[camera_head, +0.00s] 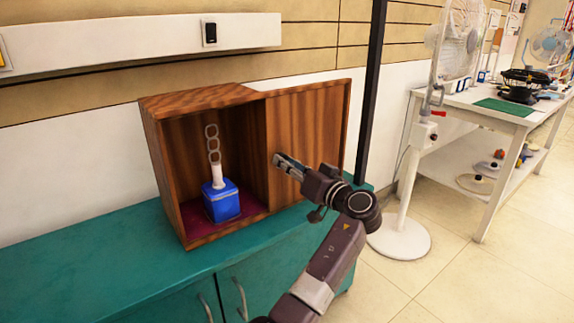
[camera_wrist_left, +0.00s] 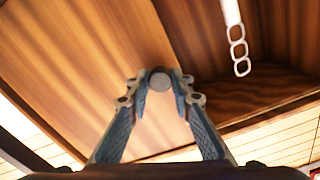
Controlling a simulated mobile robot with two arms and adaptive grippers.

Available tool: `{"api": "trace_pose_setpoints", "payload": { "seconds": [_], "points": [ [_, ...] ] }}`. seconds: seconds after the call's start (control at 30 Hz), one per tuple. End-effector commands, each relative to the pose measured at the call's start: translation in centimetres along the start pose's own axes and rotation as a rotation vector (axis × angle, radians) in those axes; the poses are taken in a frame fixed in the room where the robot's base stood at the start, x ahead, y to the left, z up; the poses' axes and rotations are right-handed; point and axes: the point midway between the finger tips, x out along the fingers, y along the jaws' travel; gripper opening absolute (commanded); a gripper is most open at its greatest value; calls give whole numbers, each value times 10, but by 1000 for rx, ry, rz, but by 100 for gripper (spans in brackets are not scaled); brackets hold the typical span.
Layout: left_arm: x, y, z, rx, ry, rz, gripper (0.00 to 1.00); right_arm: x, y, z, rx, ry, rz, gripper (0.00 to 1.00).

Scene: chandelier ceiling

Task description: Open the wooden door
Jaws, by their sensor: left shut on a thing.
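The wooden cabinet (camera_head: 172,104) stands on a teal counter, its left part open to the front. The wooden door (camera_head: 312,122) is a striped brown panel at the right of that opening; its wood also fills the left of the left wrist view (camera_wrist_left: 60,70). My left gripper (camera_head: 279,161) is at the door's left part, with its fingers shut on a round grey knob (camera_wrist_left: 159,81). In the head view the fingers hide the knob. My right gripper is in neither view.
Inside the opening a blue block (camera_head: 221,203) with a white post and chain links (camera_head: 212,143) stands on a dark red floor. The teal counter (camera_head: 90,262) is clear at left. A black pole (camera_head: 371,90) and a white fan (camera_head: 400,236) stand at right.

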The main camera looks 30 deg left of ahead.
Motion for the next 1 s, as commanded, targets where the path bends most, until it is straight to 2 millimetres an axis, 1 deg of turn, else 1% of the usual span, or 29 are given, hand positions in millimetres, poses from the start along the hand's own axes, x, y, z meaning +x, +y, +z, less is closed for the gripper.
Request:
{"api": "trace_pose_setpoints", "payload": {
  "seconds": [0.27,0.3,0.47,0.77,0.87,1.0],
  "points": [
    [1,-1,-1,-1,1,-2,0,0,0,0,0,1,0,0],
    [1,-1,-1,-1,1,-2,22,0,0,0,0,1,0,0],
    [0,-1,-1,-1,1,-1,39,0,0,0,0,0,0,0],
    [-2,0,0,0,0,0,39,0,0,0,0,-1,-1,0],
    [-11,1,0,0,0,1,39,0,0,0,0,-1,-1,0],
    [-36,1,0,-1,-1,3,39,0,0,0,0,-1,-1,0]
  ]
}}
